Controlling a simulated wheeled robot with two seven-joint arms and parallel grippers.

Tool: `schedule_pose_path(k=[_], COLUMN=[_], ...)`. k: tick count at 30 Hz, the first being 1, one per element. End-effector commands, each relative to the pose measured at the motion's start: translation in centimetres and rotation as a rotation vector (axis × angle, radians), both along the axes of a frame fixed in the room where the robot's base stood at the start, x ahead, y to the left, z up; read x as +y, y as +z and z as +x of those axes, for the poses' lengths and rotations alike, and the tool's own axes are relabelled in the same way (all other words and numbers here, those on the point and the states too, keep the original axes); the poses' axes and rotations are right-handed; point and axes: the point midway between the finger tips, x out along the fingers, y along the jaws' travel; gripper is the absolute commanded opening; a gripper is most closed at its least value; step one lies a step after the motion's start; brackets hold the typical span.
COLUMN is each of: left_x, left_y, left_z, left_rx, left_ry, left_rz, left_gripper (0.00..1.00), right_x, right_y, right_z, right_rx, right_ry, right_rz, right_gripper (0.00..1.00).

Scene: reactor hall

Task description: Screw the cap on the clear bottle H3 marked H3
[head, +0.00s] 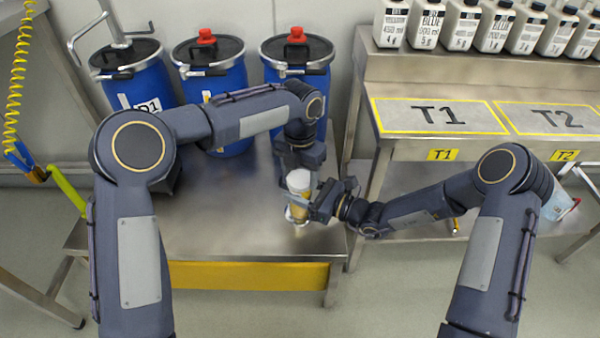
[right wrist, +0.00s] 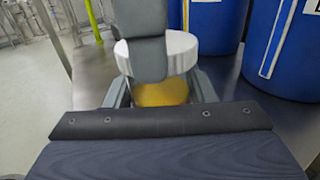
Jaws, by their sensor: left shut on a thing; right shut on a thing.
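The bottle (head: 299,200), with yellow contents, stands upright over the steel bench near its right front edge. It also shows in the right wrist view (right wrist: 160,93); no H3 mark is readable. A white cap (head: 298,178) is at the top of the bottle and shows larger in the right wrist view (right wrist: 188,48). My left gripper (head: 300,165) comes from above and is shut on the cap. My right gripper (head: 309,207) comes from the right and is shut on the bottle. Fingers hide the join, so I cannot tell how far the cap is seated.
The bench left of the bottle is clear.

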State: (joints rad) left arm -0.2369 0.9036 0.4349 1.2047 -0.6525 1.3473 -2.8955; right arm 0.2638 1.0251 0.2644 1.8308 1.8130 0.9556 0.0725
Motion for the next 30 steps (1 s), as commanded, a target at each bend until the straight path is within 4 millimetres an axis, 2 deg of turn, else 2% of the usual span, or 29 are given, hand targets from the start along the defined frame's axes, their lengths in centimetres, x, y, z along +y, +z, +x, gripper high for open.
schedule_pose_path(k=[2, 3, 8, 17, 25, 30], left_x=[0.0, 0.0, 0.0, 0.0, 0.0, 0.0], left_y=[0.1, 0.1, 0.1, 0.4, 3.8, 4.5], left_z=[0.0, 0.0, 0.0, 0.0, 0.0, 0.0], left_rx=[-0.001, -0.001, 0.000, -0.001, -0.002, 0.001], left_ry=[0.001, 0.002, 0.003, 0.004, 0.005, 0.004], left_rz=[-0.001, -0.001, 0.000, -0.001, -0.001, 0.001], left_gripper=[0.38, 0.62, 0.81, 0.81, 0.81, 0.81], right_x=[0.0, 0.0, 0.0, 0.0, 0.0, 0.0], right_y=[0.0, 0.0, 0.0, 0.0, 0.0, 0.0], right_z=[0.0, 0.0, 0.0, 0.0, 0.0, 0.0], right_rx=[0.001, 0.001, 0.001, 0.001, 0.001, 0.001], right_ry=[-0.001, -0.001, 0.000, 0.000, 0.000, 0.000], right_rz=[0.000, 0.000, 0.000, 0.000, 0.000, 0.000], right_gripper=[0.00, 0.00, 0.00, 0.00, 0.00, 0.00])
